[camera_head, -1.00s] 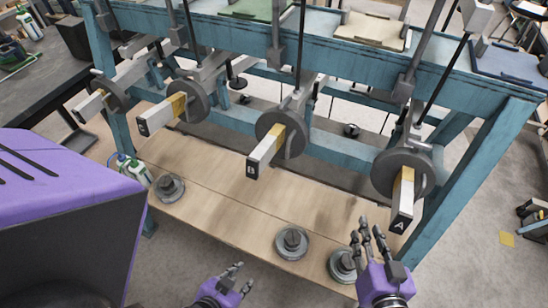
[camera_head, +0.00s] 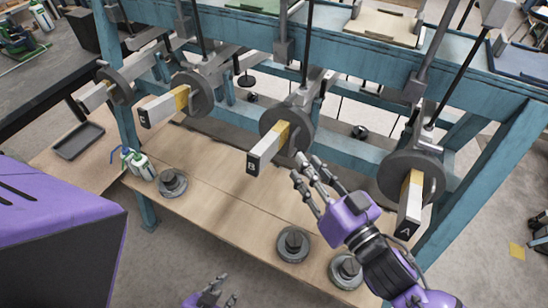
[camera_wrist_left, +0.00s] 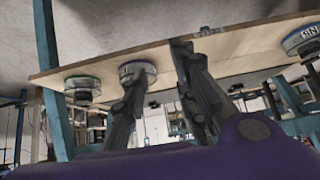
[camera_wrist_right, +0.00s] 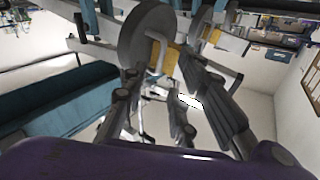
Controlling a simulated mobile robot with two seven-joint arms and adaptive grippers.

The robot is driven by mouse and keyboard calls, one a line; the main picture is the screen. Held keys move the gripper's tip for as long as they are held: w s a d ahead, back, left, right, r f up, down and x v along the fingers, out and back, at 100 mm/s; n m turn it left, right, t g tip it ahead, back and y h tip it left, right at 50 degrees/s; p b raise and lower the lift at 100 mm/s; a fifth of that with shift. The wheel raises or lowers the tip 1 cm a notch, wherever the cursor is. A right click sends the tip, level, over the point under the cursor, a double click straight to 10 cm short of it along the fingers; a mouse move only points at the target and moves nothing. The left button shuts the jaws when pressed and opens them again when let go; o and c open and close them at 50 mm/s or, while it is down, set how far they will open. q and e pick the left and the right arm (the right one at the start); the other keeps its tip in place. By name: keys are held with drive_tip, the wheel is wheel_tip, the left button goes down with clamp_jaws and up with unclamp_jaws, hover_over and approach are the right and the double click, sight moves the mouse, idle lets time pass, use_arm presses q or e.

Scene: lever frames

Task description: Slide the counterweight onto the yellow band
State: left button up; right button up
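Lever B (camera_head: 266,153) is a pale bar with a black end, a yellow band (camera_head: 284,132) and a grey disc counterweight (camera_head: 301,127) behind the band. Lever A (camera_head: 409,219), lever C (camera_head: 159,109) and a further lever (camera_head: 95,97) at far left also carry discs. The discs on A and C sit behind their yellow bands. My right gripper (camera_head: 308,174) is open and empty, just below and right of B's disc; contact is unclear. A disc (camera_wrist_right: 146,35) and yellow band (camera_wrist_right: 165,60) show beyond its spread fingers. My left gripper (camera_head: 222,291) is open and empty, low in front of the bench.
The wooden bench (camera_head: 225,205) carries round weights (camera_head: 293,243), (camera_head: 346,270), (camera_head: 172,183), bottles (camera_head: 139,163) and a dark tray (camera_head: 78,141). The teal frame (camera_head: 487,205) stands at right. Upright rods hang behind the levers.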

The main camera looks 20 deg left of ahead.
sight(292, 148)
drive_tip(key=x, duration=0.5)
drive_tip(key=shift+w+a, duration=0.15)
drive_tip(key=shift+a, duration=0.15)
clamp_jaws()
